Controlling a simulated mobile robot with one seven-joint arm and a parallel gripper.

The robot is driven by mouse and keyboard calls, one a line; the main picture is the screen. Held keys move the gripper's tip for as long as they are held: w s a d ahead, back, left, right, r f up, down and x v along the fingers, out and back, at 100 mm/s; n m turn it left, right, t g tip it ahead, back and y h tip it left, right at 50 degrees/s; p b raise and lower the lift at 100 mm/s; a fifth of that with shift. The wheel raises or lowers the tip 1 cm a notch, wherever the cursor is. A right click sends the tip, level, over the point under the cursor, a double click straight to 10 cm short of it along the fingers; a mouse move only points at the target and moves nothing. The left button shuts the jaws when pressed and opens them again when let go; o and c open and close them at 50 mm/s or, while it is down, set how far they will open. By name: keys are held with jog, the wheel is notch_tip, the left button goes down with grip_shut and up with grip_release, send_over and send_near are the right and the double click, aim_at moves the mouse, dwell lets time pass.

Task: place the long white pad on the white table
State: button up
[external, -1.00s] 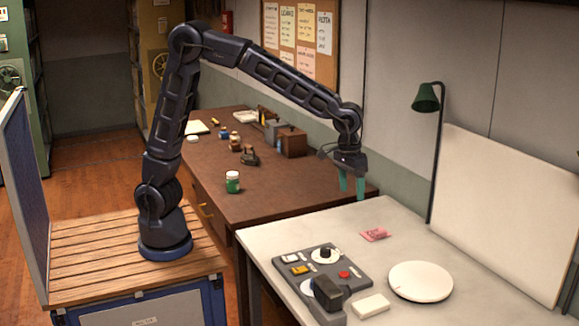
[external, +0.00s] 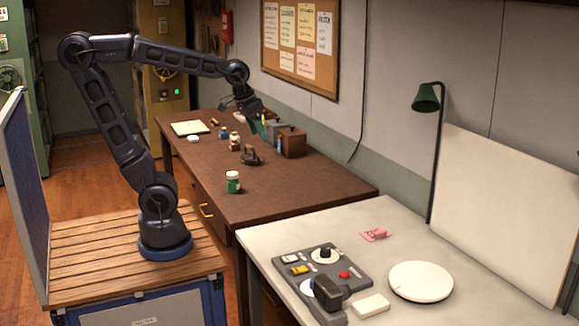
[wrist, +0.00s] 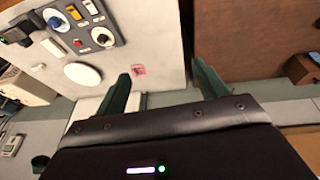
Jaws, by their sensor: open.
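A flat off-white pad (external: 190,127) lies at the far left end of the brown desk (external: 270,192) in the external view; it is the likeliest long white pad, but I cannot be sure. The white table (external: 345,225) stands nearer, to the right, and shows in the wrist view (wrist: 150,30). A small white block (external: 370,305) lies on this table near the control panel. My gripper (external: 257,127) is open, over the back of the brown desk, to the right of the pad. Its fingers (wrist: 163,85) hold nothing in the wrist view.
A wooden box (external: 290,142), small jars (external: 235,143), a dark iron-like object (external: 250,157) and a green-labelled jar (external: 233,182) stand on the desk. The white table bears a control panel (external: 345,271), white disc (external: 420,282), pink paper (external: 375,233) and green lamp (external: 427,98).

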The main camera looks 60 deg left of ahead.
jog(key=s+a+f+t+y, duration=0.1)
jog(key=s+a+f, duration=0.2)
jog(key=s+a, duration=0.4)
jog(key=s, duration=0.3)
jog(key=shift+s, duration=0.15)
